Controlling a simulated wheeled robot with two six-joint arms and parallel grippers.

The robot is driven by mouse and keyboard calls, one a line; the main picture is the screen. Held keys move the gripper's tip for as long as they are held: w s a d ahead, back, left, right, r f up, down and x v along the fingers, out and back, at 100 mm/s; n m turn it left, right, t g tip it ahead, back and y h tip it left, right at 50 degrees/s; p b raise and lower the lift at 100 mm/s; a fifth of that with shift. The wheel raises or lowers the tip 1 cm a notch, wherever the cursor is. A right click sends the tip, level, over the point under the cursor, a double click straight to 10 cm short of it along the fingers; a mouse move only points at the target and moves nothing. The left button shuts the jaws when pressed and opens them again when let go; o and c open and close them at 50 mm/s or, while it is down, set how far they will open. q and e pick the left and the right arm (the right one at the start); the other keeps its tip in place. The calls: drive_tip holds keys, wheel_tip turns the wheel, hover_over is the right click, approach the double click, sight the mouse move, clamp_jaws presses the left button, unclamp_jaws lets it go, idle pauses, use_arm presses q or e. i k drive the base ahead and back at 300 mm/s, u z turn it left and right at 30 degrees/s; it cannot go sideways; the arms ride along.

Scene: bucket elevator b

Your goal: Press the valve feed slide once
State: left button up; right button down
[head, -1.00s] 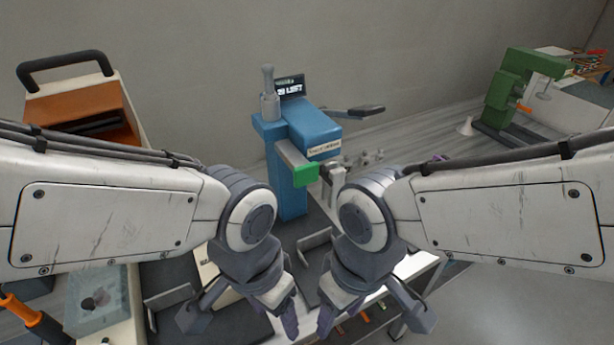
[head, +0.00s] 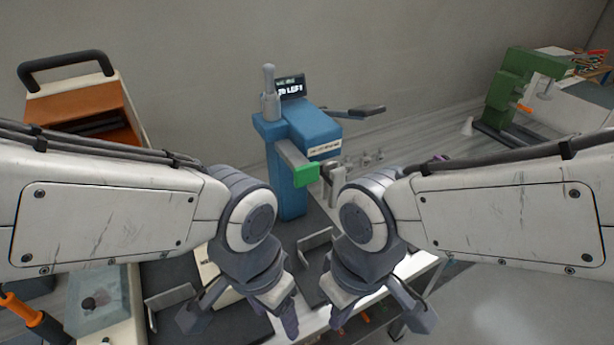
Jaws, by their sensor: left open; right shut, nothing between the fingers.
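A blue machine (head: 291,190) stands upright on the bench in the middle of the head view. A green block (head: 307,175) sits at the near end of a grey bar on its front; I take this to be the valve feed slide. A small dark display (head: 291,88) on top shows text ending in "LEFT". My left gripper (head: 240,316) is open, low and to the left of the green block, apart from it. My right gripper (head: 345,306) is shut and empty, low and to the right of the block, also apart from it.
An orange and white case (head: 80,103) with a black handle stands at the back left. A green machine (head: 510,85) stands at the far right. A pale box (head: 97,298) and an orange-handled tool (head: 32,318) are at the lower left. Small metal parts lie right of the blue machine.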

sight(306, 173)
drive_tip(key=z, duration=0.55)
drive_tip(key=k, duration=1.3)
drive_tip(key=u, duration=0.1)
drive_tip(key=i, duration=0.75)
drive_tip(key=u, duration=0.2)
